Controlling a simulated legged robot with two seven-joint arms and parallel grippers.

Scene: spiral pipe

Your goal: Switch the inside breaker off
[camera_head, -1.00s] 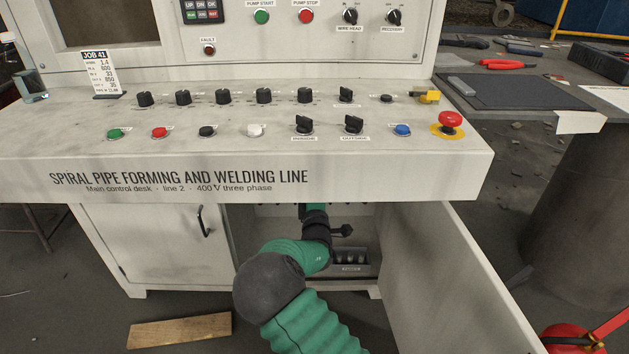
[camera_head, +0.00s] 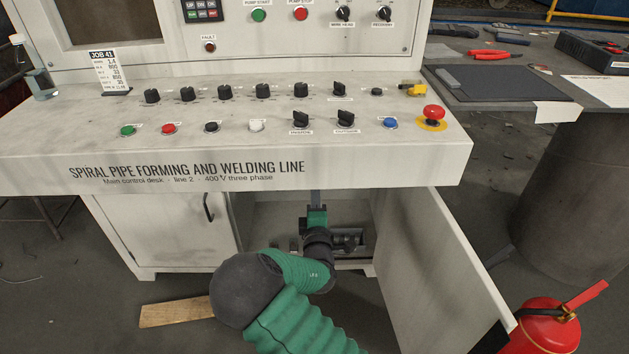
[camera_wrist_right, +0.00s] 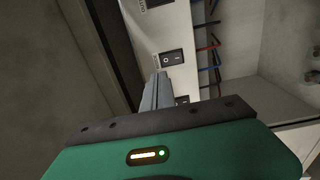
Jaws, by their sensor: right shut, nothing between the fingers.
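In the right wrist view, a black rocker switch (camera_wrist_right: 172,57) sits on a pale panel inside the cabinet. A second dark rocker (camera_wrist_right: 182,100) shows beside the fingers, partly hidden. A label above is cut off, so I cannot tell which rocker is the inside breaker. My right gripper (camera_wrist_right: 160,76) is shut and empty, its fingertips close to the first rocker; contact cannot be told. In the head view my right gripper (camera_head: 316,198) reaches into the open cabinet under the desk, and the desk edge hides the breakers. My left gripper is out of view.
The cabinet door (camera_head: 440,262) stands open to the right of my arm. The control desk (camera_head: 400,165) overhangs the opening. Red and blue wires (camera_wrist_right: 212,57) run beside the breaker panel. A fire extinguisher (camera_head: 545,328) and a wooden board (camera_head: 177,312) are on the floor.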

